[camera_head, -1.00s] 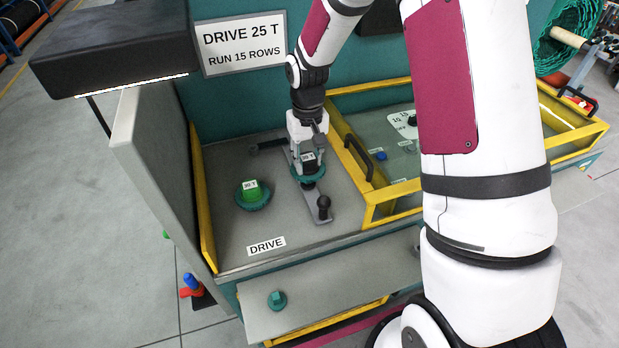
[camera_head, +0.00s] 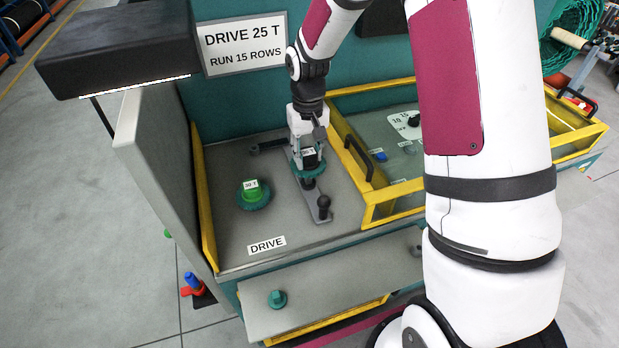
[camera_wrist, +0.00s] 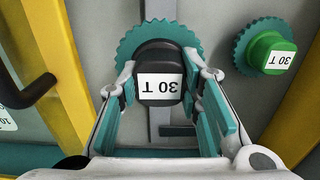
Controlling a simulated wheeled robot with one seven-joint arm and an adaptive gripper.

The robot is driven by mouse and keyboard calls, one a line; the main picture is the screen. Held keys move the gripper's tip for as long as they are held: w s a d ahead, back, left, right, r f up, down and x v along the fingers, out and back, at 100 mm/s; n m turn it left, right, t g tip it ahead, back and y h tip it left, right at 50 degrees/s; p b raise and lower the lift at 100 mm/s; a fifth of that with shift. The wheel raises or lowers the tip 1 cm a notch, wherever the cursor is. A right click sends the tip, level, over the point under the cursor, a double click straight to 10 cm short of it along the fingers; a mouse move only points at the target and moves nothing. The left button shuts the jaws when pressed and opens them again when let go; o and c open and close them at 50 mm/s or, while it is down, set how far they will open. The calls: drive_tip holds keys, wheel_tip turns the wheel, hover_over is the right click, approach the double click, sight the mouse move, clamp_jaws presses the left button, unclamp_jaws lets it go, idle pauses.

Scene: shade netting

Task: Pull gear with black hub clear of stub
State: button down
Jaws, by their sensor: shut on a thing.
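The gear with the black hub (camera_wrist: 160,57) has a teal toothed rim and a "30 T" label. My gripper (camera_wrist: 160,84) is shut on this hub, one finger on each side. In the head view my gripper (camera_head: 306,143) points down and holds the gear (camera_head: 296,167) above the grey arm plate. The dark stub (camera_head: 308,184) shows below the gear, on the plate with the black knob (camera_head: 323,202). I cannot tell whether the stub's tip is still inside the bore.
A green-hubbed gear (camera_head: 253,196), also labelled 30 T, sits on the deck to the left. A yellow frame (camera_head: 372,200) with a black handle (camera_head: 358,158) stands close on the right. A small teal knob (camera_head: 277,299) is on the lower front panel. The deck near the DRIVE label is clear.

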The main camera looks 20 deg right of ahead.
sight(308, 152)
drive_tip(key=shift+r+p, duration=0.35)
drive_tip(key=shift+r, duration=1.5)
